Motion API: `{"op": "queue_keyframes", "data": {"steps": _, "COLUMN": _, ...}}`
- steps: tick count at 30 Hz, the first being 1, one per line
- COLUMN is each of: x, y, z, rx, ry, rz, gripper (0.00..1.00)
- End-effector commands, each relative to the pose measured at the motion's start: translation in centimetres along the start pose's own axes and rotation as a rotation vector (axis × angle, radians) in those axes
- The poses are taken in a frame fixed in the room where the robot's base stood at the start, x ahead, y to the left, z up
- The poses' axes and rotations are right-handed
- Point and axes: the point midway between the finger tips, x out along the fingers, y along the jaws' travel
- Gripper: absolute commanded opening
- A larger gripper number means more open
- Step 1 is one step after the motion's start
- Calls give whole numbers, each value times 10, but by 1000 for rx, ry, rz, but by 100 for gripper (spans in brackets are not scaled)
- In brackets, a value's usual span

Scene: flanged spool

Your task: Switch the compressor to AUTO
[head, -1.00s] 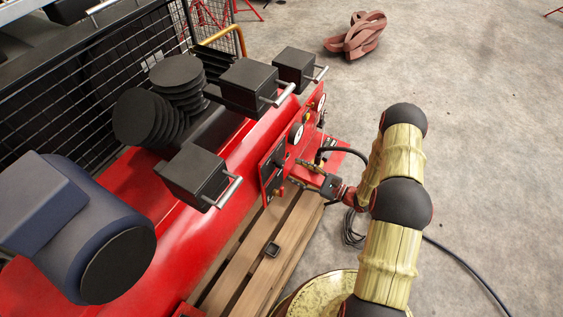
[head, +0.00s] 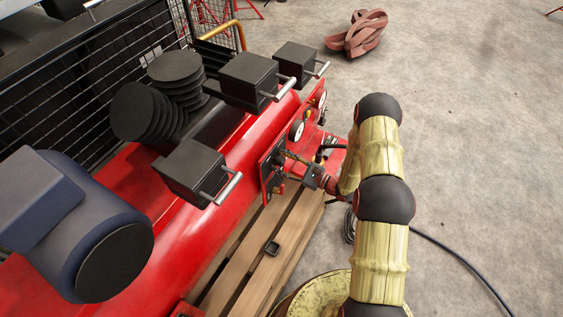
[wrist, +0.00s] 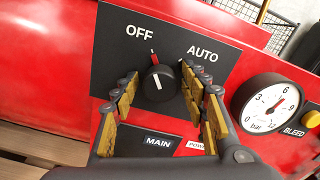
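The selector knob (wrist: 159,84) is a round black dial on a black panel (wrist: 110,60). Its white and red pointer mark aims up and slightly left, towards the OFF label (wrist: 139,32). The AUTO label (wrist: 202,53) is up and to the right of the knob. My gripper (wrist: 157,82) is open, with yellow-padded fingers on either side of the knob; there are visible gaps between fingers and knob. In the head view my gripper (head: 289,156) is at the panel on the red compressor (head: 222,150), and the knob is too small to make out there.
A pressure gauge (wrist: 268,102) and a yellow BLEED button (wrist: 310,119) are right of the panel. MAIN (wrist: 159,141) and POWER labels sit below the knob, the latter partly hidden by a finger. Black boxes with bar handles (head: 192,170) overhang the compressor's front. Open floor lies right.

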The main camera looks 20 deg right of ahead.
Motion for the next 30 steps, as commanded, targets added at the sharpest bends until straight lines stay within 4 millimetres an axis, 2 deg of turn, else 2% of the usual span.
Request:
{"op": "queue_keyframes", "data": {"steps": 20, "x": 0, "y": 0, "z": 0, "rx": 0, "ry": 0, "rz": 0, "gripper": 4}}
{"op": "queue_keyframes", "data": {"steps": 30, "x": 0, "y": 0, "z": 1, "rx": 49, "ry": 0, "rz": 1, "gripper": 3}}
